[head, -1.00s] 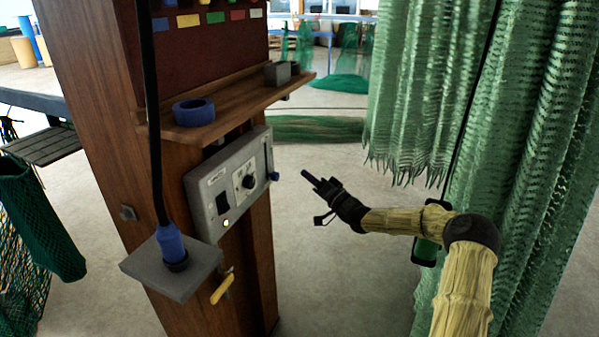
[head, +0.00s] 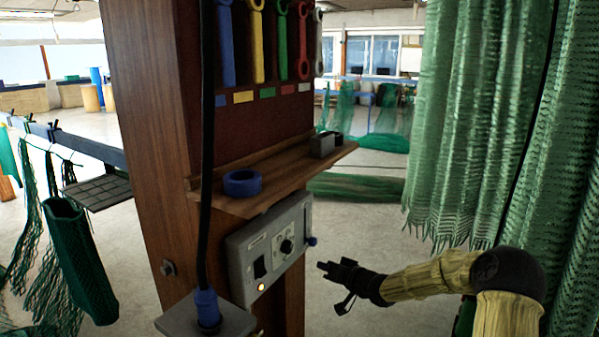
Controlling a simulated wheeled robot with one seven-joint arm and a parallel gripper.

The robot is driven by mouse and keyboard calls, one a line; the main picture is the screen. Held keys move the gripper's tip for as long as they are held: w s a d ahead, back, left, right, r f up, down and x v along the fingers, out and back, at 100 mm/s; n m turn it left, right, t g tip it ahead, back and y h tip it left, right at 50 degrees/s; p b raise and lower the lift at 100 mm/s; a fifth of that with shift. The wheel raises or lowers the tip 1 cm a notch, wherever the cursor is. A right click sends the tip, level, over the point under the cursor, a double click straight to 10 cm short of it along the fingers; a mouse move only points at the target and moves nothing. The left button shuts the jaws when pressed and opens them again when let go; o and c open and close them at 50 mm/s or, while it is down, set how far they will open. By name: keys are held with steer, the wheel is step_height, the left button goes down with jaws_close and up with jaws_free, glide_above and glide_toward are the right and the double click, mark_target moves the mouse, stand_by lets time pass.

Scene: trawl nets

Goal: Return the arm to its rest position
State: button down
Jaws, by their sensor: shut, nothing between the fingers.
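My gripper (head: 325,267) is at the lower middle of the head view, at the end of my yellowish arm, which reaches in from the lower right. Its fingers are shut and hold nothing. It points left toward a grey control box (head: 270,247) on the wooden post (head: 158,130), with a visible gap between them.
Green netting (head: 470,120) hangs close behind my arm on the right. Coloured wrenches (head: 256,45) hang above. A blue plug (head: 207,307) with black cable stands lower left. Floor between post and netting looks clear.

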steer(key=s+d+r+g+h+p, duration=0.2)
steer(key=s+g+h, duration=0.1)
steer(key=s, duration=0.9)
steer(key=s+d+r+g+h+p, duration=0.2)
steer(key=s+r+g+h+p, duration=0.1)
steer(key=s, duration=0.9)
steer(key=s+d+r+g+h+p, duration=0.2)
steer(key=s+d+r+g+h, duration=0.1)
steer(key=s, duration=0.9)
steer(key=shift+s+p, duration=0.3)
steer(key=shift+p, duration=0.05)
steer(key=shift+w, duration=0.1)
